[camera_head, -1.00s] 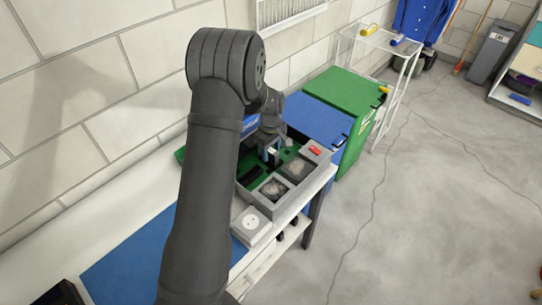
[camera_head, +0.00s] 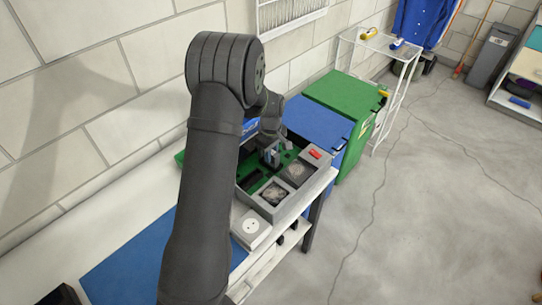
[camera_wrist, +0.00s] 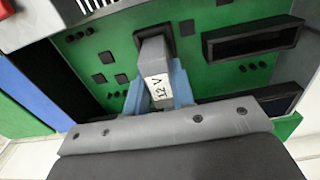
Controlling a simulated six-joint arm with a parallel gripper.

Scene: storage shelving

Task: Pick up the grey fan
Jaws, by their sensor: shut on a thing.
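My gripper (camera_wrist: 158,98) has its blue fingers closed on a grey block (camera_wrist: 154,55) with a white "12 V" label. The block's far end meets a dark square frame on a green board (camera_wrist: 215,20); I cannot tell whether it is seated in it. In the head view my gripper (camera_head: 271,154) is over the green board in a grey case. Two round fans in square frames sit at the case's near right side: a near fan (camera_head: 274,193) and a far fan (camera_head: 297,171). Neither fan is in the gripper.
A red switch (camera_head: 315,154) is on the case's right rim. A white socket box (camera_head: 250,226) stands in front on the bench, beside a blue mat (camera_head: 140,262). Blue (camera_head: 318,122) and green (camera_head: 343,90) bins stand behind. Open floor lies to the right.

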